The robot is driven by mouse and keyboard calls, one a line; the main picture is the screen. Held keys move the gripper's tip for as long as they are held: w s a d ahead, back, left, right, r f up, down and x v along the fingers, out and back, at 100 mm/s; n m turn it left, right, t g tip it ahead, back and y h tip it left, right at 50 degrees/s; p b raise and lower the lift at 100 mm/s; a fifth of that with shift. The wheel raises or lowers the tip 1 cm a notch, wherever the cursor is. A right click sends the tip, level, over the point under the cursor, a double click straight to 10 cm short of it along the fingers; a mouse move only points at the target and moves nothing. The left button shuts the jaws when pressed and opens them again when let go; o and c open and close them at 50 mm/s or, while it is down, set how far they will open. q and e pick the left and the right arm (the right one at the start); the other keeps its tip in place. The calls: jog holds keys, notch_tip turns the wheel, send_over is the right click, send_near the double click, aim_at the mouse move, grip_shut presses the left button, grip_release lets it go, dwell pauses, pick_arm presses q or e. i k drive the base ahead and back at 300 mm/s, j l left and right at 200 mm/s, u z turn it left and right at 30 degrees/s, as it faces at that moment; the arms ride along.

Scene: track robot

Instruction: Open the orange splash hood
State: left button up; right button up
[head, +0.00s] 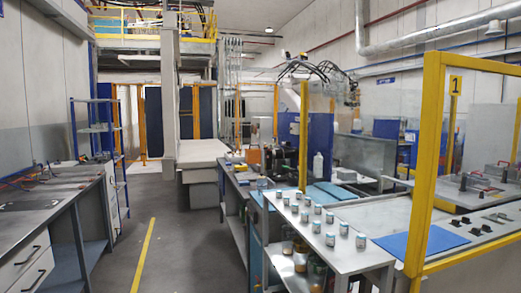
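I cannot pick out the orange splash hood with certainty in the head view. A small orange block-like shape (253,157) shows at the far end of the middle workbench, beside dark machinery (283,160). It is too small to tell whether it is a hood, or open or shut. Neither of my grippers is in view.
A yellow-framed station (431,150) fills the right. A metal table (345,262) with several small jars stands before it. A grey workbench (232,183) is in the middle and a drawer bench (45,215) at left. The aisle with a yellow floor line (143,257) is clear.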

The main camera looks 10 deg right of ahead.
aim_at(253, 155)
jog(key=i+j+z, duration=0.2)
jog(key=i, duration=0.45)
jog(key=i+j+z, duration=0.15)
jog(key=i+j, duration=0.4)
jog(key=i+j+z, duration=0.2)
jog(key=i+j, duration=0.3)
jog(key=i, duration=0.15)
jog(key=i+j+z, duration=0.15)
jog(key=i+j, duration=0.25)
jog(key=i, duration=0.25)
jog(key=i+j+z, duration=0.15)
jog(key=i+j, duration=0.35)
jog(key=i, duration=0.15)
jog(key=k+j, duration=0.15)
jog(key=i+j+z, duration=0.15)
jog(key=i+j, duration=0.15)
jog(key=i+j+z, duration=0.15)
jog(key=i+j, duration=0.15)
jog(key=i+j+z, duration=0.15)
jog(key=j, duration=0.35)
jog(key=i+j+z, duration=0.15)
jog(key=i+j, duration=0.2)
